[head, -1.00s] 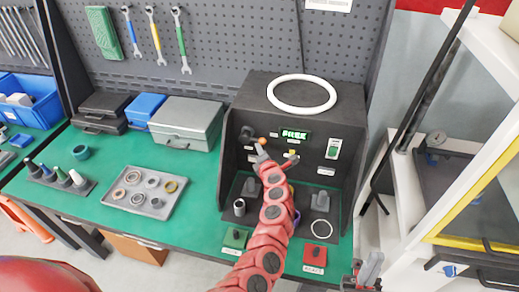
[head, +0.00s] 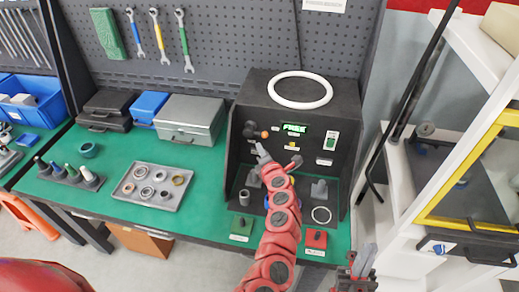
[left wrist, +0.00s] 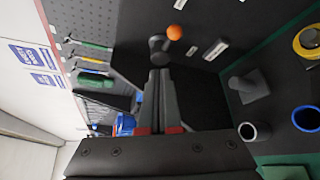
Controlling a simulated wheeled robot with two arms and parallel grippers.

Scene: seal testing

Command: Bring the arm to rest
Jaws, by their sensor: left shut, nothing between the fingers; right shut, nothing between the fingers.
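My left arm reaches up the middle of the head view to the dark test machine (head: 345,110). Its left gripper (head: 261,152) is shut and empty, just below the lever with an orange knob (head: 265,134). In the left wrist view the shut fingers (left wrist: 160,92) point toward the lever's dark hub, with the orange knob (left wrist: 175,32) beyond the tips. In that view I cannot tell how wide the gap is. My right gripper (head: 360,266) is shut and empty at the lower right, in front of the bench edge.
The machine's display (head: 294,128) reads FREE in green. A white ring (head: 300,90) lies on its top. A grey tray of rings (head: 181,200) and a grey case (head: 190,122) stand left on the green bench. A white shelf with a yellow frame (head: 440,205) stands close at right.

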